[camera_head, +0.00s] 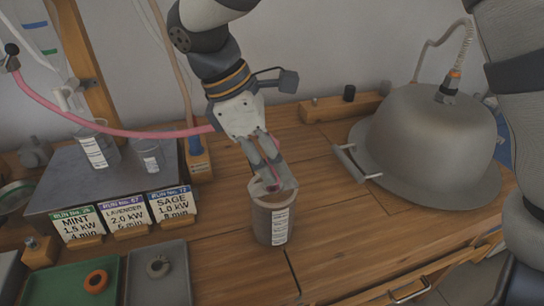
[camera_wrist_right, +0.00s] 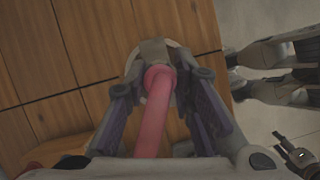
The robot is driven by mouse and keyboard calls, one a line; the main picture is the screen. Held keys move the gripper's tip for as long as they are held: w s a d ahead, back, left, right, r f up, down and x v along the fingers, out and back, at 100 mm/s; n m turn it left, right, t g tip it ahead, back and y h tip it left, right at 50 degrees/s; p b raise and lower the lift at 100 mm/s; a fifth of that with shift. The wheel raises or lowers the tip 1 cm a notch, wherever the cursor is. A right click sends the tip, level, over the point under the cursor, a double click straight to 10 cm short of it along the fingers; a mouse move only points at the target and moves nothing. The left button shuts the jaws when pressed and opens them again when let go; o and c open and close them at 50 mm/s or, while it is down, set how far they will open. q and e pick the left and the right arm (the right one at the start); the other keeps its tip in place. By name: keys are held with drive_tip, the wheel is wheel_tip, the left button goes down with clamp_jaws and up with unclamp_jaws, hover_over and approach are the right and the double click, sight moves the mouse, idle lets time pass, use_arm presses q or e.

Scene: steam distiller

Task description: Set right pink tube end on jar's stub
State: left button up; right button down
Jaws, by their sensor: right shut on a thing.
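The pink tube (camera_head: 120,131) runs from the upper left to behind my right gripper (camera_head: 277,183). My right gripper is shut on its end, which shows pink between the fingers just above the jar (camera_head: 264,225). The jar is a grey-brown cup with a white label, upright on the bench. In the right wrist view the tube (camera_wrist_right: 155,118) lies between the fingers, and its wider end (camera_wrist_right: 158,76) meets a grey-brown piece (camera_wrist_right: 153,50), which looks like the jar's stub. I cannot tell whether the tube end is over the stub or only against it.
A grey dome (camera_head: 425,140) with a hose stands at the right. At the left, a dark plate (camera_head: 60,185) bears glass beakers, with run cards along its front. Green and grey trays (camera_head: 160,285) lie at the front left. Bare wood lies right of the jar.

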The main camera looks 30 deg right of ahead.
drive_tip(key=shift+f, duration=0.15)
drive_tip(key=shift+f, duration=0.3)
drive_tip(key=c, duration=1.3)
unclamp_jaws()
drive_tip(key=shift+r, duration=3.55)
